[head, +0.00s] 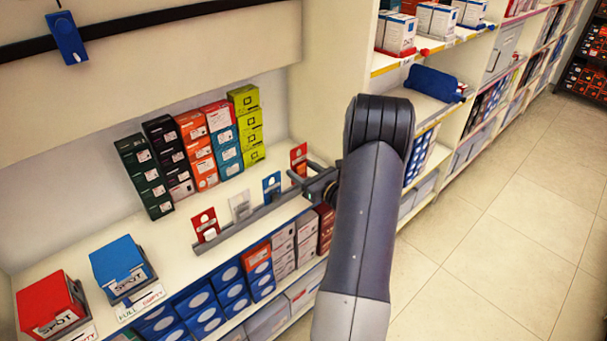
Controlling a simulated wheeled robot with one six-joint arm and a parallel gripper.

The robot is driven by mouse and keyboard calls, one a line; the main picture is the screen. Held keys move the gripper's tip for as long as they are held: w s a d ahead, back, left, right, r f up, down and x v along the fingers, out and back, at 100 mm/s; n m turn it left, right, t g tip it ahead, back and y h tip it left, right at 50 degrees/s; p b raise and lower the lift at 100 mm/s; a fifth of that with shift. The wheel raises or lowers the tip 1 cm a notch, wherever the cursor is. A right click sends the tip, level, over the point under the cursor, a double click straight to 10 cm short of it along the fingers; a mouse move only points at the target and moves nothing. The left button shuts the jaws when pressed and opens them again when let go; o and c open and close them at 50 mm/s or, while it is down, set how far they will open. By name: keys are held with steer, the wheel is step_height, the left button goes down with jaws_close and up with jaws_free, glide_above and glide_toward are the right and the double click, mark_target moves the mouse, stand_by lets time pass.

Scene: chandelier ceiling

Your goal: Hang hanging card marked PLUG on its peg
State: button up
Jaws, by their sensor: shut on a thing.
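A red card (299,158) stands at the right end of a row of cards on the shelf, between the fingers of my gripper (303,174). My gripper is shut on this card. Its print is too small to read, so I cannot tell whether it says PLUG. In the same row are a blue card (271,187), a pale card (240,206) and another red card (206,226), along a grey rack (258,217). No peg can be clearly made out. A blue piece (67,38) hangs on a dark wall rail (140,27) at upper left.
Stacked coloured boxes (200,150) stand behind the cards. A red SPOT box (50,304) and a blue SPOT box (120,266) sit at the shelf's left. A white upright panel (325,75) stands close behind my gripper. Floor (490,220) is clear at right.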

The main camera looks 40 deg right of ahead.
steer(key=s+r, duration=0.2)
steer(key=s, duration=0.8)
steer(key=shift+d, duration=0.4)
stand_by(0.9)
